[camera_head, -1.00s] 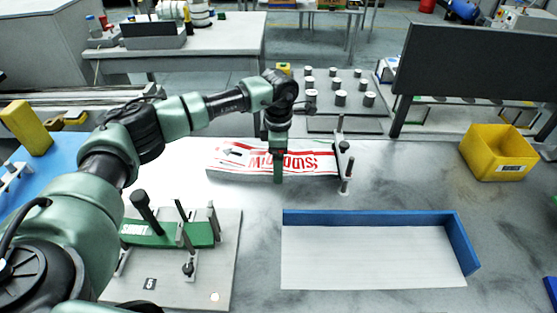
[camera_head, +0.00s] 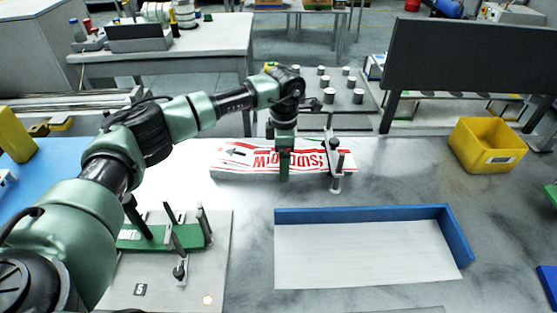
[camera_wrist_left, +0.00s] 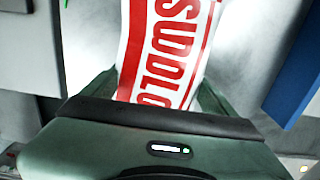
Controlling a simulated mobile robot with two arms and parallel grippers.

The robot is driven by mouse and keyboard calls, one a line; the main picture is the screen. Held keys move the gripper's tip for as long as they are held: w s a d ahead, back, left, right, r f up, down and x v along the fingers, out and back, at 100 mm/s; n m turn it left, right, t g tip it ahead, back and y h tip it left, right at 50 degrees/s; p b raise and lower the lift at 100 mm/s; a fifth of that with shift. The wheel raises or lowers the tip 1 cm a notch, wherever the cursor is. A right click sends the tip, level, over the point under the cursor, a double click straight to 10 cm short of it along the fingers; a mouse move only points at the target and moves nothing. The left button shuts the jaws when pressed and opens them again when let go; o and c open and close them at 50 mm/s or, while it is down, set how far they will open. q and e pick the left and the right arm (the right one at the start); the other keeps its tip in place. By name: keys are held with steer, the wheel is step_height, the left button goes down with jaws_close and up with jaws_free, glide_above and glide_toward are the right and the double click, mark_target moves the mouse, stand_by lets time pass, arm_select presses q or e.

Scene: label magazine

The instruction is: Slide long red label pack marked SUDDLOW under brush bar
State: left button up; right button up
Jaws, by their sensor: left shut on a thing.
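The long white and red label pack (camera_head: 240,160), with SUDDLOW lettering partly hidden by my gripper, lies on the grey bench. It also shows in the left wrist view (camera_wrist_left: 165,45). My left gripper (camera_head: 284,172) is shut on it around its middle, fingers pointing down on both sides. The brush bar (camera_head: 331,156) is a dark bar on posts across the pack's right part. The pack's right end shows beyond the bar, so the pack passes under it. The exact contact between bar and pack is too small to tell. My right gripper is not in view.
A green label pack (camera_head: 134,238) sits on a grey plate (camera_head: 215,270) marked 5 at front left. A blue-edged tray (camera_head: 360,214) is at front right. A yellow bin (camera_head: 486,146) stands far right. Metal cylinders stand on a panel behind.

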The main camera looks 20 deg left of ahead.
arm_select(q)
steer(key=shift+w+d, duration=0.1)
steer(key=shift+d, duration=0.05)
steer(key=o, duration=1.9)
step_height(320, 180, up, 7)
steer(key=shift+r+b, duration=0.1)
steer(key=shift+b, duration=0.8)
steer(key=shift+r, duration=0.35)
